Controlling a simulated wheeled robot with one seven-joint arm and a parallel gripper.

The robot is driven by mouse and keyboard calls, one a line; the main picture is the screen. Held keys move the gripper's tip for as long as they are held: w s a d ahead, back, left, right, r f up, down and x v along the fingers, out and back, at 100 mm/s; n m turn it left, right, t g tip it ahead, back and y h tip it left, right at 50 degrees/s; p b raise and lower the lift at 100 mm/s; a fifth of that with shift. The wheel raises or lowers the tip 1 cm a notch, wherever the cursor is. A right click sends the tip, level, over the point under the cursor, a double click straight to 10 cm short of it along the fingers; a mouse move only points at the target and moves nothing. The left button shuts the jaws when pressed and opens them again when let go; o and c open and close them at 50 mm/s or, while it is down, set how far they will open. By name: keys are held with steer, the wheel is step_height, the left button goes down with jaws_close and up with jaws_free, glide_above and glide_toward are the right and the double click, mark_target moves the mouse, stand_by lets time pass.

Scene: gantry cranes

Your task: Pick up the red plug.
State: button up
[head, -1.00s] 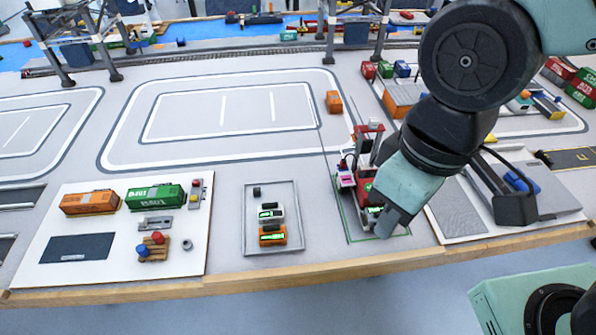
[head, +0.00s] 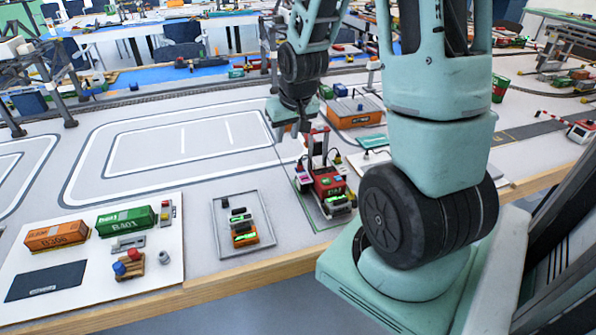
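The red plug (head: 134,254) is a small red knob standing in a wooden block (head: 131,272) on the white board at the left. A blue plug (head: 118,268) stands beside it, nearer the front left. My gripper (head: 297,128) hangs pointing down far to the right of and behind the plug, just behind the red machine. Its fingers are small and dark here, and I cannot tell whether they are open or shut. No object shows clearly in it.
An orange container (head: 57,235) and a green container (head: 126,220) lie behind the plugs on the white board (head: 95,283). A grey tray (head: 219,228) with small devices and a red machine (head: 325,183) stand between the board and my arm. The marked mat behind is mostly clear.

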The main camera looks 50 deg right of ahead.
steer(key=m+h, duration=0.1)
steer(key=m, duration=0.1)
glide_toward(301, 163)
steer(key=p+x, duration=0.1)
steer(key=x, duration=0.2)
steer(key=shift+w+f, duration=0.15)
steer(key=shift+f, duration=0.15)
steer(key=shift+p+x, duration=1.05)
steer(key=shift+x, duration=1.95)
jaws_close()
